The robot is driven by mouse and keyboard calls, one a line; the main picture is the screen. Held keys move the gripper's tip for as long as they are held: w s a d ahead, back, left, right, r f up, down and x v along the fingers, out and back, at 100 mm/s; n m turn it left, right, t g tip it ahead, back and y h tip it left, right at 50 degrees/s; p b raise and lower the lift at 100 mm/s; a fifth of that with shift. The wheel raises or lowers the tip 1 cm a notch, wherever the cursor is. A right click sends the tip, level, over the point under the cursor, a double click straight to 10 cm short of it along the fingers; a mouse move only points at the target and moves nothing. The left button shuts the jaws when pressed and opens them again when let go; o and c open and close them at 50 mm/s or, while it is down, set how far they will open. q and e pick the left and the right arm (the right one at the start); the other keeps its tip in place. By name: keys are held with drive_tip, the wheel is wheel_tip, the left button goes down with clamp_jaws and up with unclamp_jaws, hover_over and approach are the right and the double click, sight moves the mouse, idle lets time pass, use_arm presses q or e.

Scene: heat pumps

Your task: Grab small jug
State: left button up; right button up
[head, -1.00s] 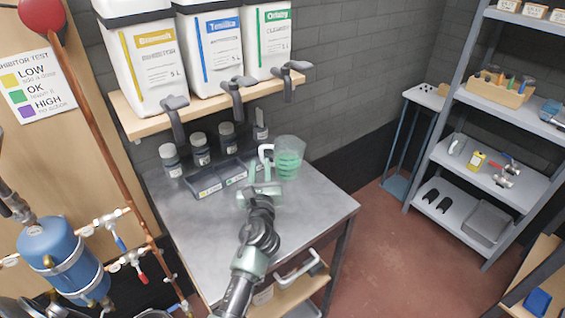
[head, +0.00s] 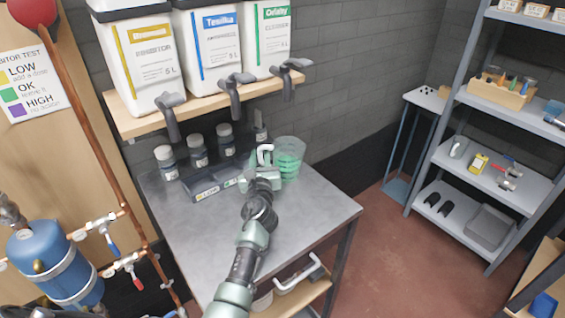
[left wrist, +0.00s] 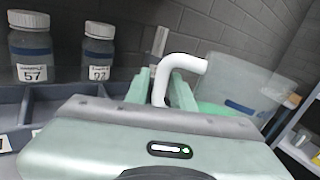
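The small jug (head: 289,160) is a clear, green-tinted jug with a white handle, standing at the back of the metal bench. In the left wrist view its white handle (left wrist: 163,78) rises between my fingers and bends right to the see-through jug body (left wrist: 245,90), which has green low inside. My left gripper (head: 263,165) is at the jug's handle side, its fingers on either side of the handle. They look open around it, though contact is hard to judge. My right gripper is not in view.
A wooden shelf (head: 150,118) with large white canisters (head: 208,45) and dark taps hangs above. The bench front (head: 300,215) is clear.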

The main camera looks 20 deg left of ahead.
use_arm(q)
clamp_jaws()
idle(1.3)
